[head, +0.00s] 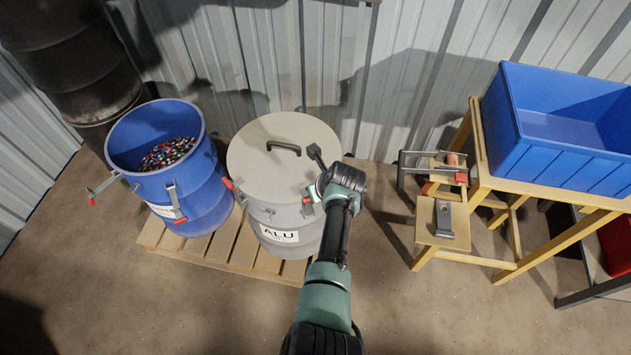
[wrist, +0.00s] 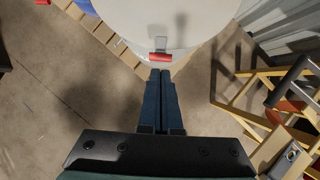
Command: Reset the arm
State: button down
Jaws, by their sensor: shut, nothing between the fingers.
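My gripper (wrist: 160,74) is shut and empty in the wrist view, its two dark fingers together. Its tips appear just short of a latch with a red tip (wrist: 160,56) on the side of the grey drum; I cannot tell whether they touch. In the head view my arm reaches forward from the bottom middle, and its wrist end covers the right side of the grey drum (head: 270,217). The fingertips are hidden there. The drum is labelled ALU and has its lid (head: 262,165) on, with a dark handle on top.
An open blue drum (head: 193,205) with coloured granules stands left on the same wooden pallet (head: 158,240). At right, a wooden table (head: 560,244) bears a blue bin (head: 505,120), beside a small step with tools. Floor between pallet and table is clear.

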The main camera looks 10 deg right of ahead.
jog(key=w+d+r+n+t+h, duration=0.1)
jog(key=w+r+n+t, duration=0.3)
jog(key=r, duration=0.9)
jog(key=w+d+r+n+t+h, duration=0.1)
jog(key=w+r+n+t, duration=0.15)
jog(key=r+n, duration=0.65)
jog(key=w+d+r+n+t+h, duration=0.15)
jog(key=r+t, duration=0.25)
jog(key=r, duration=1.2)
jog(key=s+a+r+n+t, duration=0.2)
jog(key=s+r+n, duration=0.15)
jog(key=r, duration=0.45)
jog(key=s+a+r+n+t, duration=0.1)
jog(key=s+r+n+t, duration=0.2)
jog(key=r, duration=0.4)
jog(key=s+a+r+n+t, duration=0.2)
jog(key=s+r+n, duration=0.15)
jog(key=r, duration=0.45)
jog(key=s+a+r+n+t+y, duration=0.1)
jog(key=s+a+r+n+t, duration=0.1)
jog(key=s+r+n, duration=0.2)
jog(key=s+a+r+n+t, duration=0.1)
jog(key=s+r+n+t, duration=0.1)
jog(key=s+r+n, duration=0.2)
jog(key=s+r, duration=0.3)
jog(key=s, duration=0.5)
jog(key=shift+s+a+r+y, duration=0.25)
jog(key=shift+a+r+y, duration=0.1)
jog(key=shift+a, duration=0.05)
jog(key=shift+t, duration=0.25)
